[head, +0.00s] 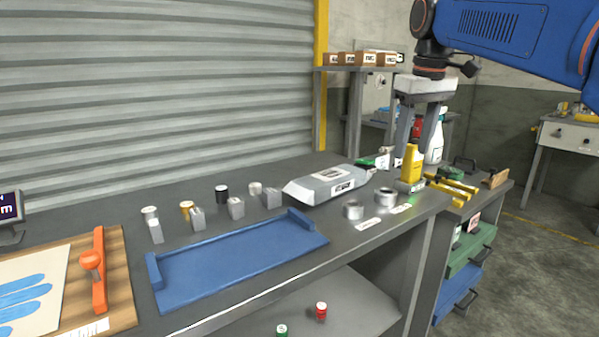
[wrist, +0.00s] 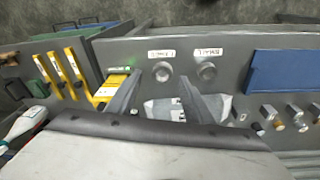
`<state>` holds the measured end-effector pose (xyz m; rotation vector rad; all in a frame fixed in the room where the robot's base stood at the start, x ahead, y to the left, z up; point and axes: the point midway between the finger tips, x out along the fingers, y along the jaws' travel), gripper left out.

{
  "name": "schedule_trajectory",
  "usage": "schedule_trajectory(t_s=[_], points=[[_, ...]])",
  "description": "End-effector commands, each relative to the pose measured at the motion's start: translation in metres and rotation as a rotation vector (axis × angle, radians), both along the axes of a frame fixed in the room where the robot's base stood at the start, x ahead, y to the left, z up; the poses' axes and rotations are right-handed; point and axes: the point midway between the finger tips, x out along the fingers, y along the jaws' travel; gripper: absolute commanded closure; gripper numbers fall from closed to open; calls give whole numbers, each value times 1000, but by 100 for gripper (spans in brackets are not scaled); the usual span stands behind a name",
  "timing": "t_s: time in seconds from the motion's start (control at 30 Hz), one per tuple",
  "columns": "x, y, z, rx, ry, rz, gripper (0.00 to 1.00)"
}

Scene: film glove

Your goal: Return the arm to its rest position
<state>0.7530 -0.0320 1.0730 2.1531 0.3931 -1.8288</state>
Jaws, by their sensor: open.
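My gripper (head: 416,148) hangs from my blue arm at the upper right of the head view, fingers pointing down over the right end of the grey workbench (head: 300,235). Its two fingers are apart with nothing held between them. In the wrist view, my gripper (wrist: 158,88) shows its spread fingers with part of a grey bag (wrist: 163,108) visible beyond the gap.
The grey bag (head: 332,186) lies on the bench near two metal rings (head: 353,209). A blue tray (head: 235,262), small grey blocks and cylinders stand further left. Yellow-handled tools (head: 450,188) and a white spray bottle (head: 435,140) are at right. A shelf with boxes (head: 365,59) stands behind.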

Motion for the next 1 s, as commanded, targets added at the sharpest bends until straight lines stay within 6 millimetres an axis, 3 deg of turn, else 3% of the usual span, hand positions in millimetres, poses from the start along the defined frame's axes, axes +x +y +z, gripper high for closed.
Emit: schedule_trajectory(t_s=[0.03,0.47,0.8,1.0], points=[[-15,-3,-9,3,-10,-18,53],[-122,-22,-115,34,-112,-179,53],[-208,-33,-225,65,-193,-303,53],[-246,-37,-283,83,-230,-360,53]])
